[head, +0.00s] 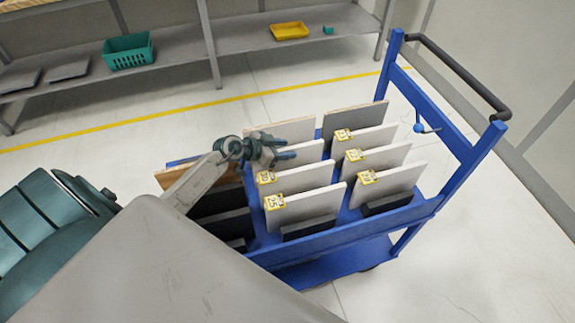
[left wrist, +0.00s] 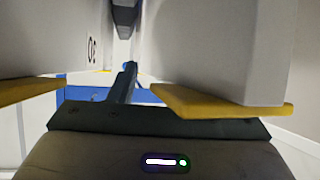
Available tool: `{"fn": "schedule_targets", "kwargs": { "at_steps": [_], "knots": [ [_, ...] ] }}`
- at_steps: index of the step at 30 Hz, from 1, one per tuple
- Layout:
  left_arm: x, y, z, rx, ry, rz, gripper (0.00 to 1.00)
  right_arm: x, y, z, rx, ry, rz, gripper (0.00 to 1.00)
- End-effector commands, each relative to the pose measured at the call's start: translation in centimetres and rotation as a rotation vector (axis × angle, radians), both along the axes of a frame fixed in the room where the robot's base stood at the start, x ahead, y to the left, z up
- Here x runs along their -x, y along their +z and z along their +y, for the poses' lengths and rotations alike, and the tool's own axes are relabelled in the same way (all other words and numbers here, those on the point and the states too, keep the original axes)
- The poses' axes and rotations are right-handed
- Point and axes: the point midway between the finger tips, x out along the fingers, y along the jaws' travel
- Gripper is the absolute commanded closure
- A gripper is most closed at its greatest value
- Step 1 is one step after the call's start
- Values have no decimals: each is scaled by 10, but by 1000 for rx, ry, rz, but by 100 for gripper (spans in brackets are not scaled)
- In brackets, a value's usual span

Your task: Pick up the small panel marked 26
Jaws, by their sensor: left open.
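The tag numbers are too small to read surely, so I cannot tell which is 26. The front panel (head: 308,205) and the one behind it (head: 302,178) are in the middle row. My left gripper (head: 284,154) is open, just above and left of that row's rear panels.
The blue cart (head: 345,243) has dark slotted holders and a black handle (head: 455,68) at the right. Brown-edged panels stand at the left and rear. A grey shelf (head: 240,45) behind carries a green basket (head: 128,52) and a yellow tray (head: 289,30). Floor between is clear.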

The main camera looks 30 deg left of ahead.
Motion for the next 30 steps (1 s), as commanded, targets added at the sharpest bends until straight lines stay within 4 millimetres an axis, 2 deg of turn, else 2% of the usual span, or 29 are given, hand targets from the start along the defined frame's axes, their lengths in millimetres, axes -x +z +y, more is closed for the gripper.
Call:
{"fn": "schedule_targets", "kwargs": {
  "at_steps": [7, 12, 14, 30],
  "knots": [
    [-1, -1, -1, -1, 0, 0, 58, -2, 0, 3, -3, -1, -2, 64],
    [-1, -1, -1, 0, 0, 0, 91, -2, 0, 8, -9, -3, -2, 64],
    [-1, -1, -1, 0, 0, 0, 100, -1, -1, 10, -11, -4, -1, 64],
    [-1, -1, 0, 1, 2, 1, 100, 1, 0, 4, -5, -2, 2, 64]
  ]
}}
